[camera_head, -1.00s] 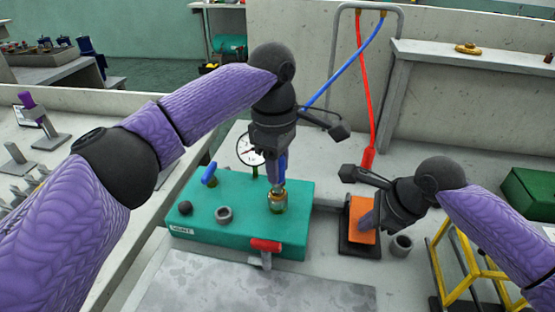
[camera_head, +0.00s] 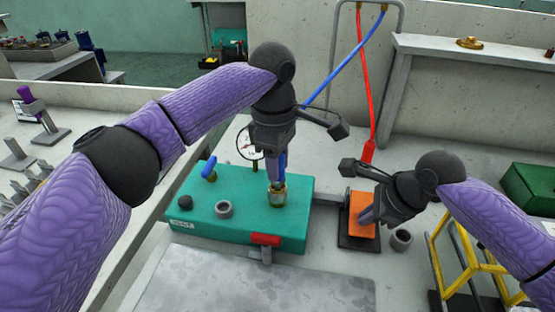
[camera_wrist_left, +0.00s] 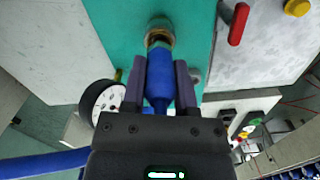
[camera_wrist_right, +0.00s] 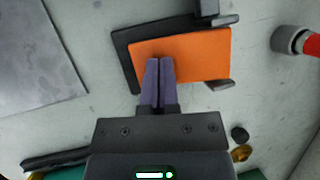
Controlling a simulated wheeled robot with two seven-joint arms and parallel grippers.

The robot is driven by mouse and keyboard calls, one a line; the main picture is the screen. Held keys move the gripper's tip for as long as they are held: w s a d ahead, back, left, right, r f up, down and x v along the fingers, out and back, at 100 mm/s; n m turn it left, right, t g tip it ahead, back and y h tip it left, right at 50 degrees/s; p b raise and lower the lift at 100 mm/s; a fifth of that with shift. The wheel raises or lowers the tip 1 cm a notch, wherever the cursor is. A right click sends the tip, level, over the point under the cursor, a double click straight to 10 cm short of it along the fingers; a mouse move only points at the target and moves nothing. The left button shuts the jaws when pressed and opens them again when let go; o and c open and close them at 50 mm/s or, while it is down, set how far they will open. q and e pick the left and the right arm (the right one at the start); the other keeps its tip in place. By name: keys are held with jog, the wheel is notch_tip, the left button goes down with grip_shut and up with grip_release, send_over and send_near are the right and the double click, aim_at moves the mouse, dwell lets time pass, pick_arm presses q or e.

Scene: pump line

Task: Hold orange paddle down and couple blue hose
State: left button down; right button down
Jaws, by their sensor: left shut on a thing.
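The orange paddle (camera_head: 363,214) lies on a dark base plate on the bench. My right gripper (camera_wrist_right: 158,62) has its fingers together, tips on or just over the paddle; contact is hard to judge. It also shows in the head view (camera_head: 368,218). The blue hose (camera_head: 350,70) hangs from a grey frame. My left gripper (camera_wrist_left: 160,82) is shut on its blue end fitting (camera_wrist_left: 159,88), which points down at the brass port (camera_head: 277,195) on the teal block (camera_head: 240,220). The fitting's tip meets the port's mouth in the left wrist view; how deep it sits is hidden.
A red hose (camera_head: 364,90) hangs beside the blue one. A gauge (camera_head: 246,146), a blue-handled valve (camera_head: 209,168) and a red-handled lever (camera_head: 265,239) are near the port.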

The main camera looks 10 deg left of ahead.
pick_arm(q)
jog(key=shift+f, duration=0.45)
pick_arm(e)
jog(key=shift+f, duration=0.1)
pick_arm(q)
grip_release()
dwell(0.5)
jog(key=shift+r, duration=3.55)
pick_arm(e)
notch_tip(320, 180, up, 7)
jog(key=p, duration=0.9)
pick_arm(q)
notch_tip(320, 180, up, 11)
jog(key=shift+s+r+t, duration=0.2)
jog(key=shift+s+t, duration=0.1)
jog(key=shift+s, duration=0.1)
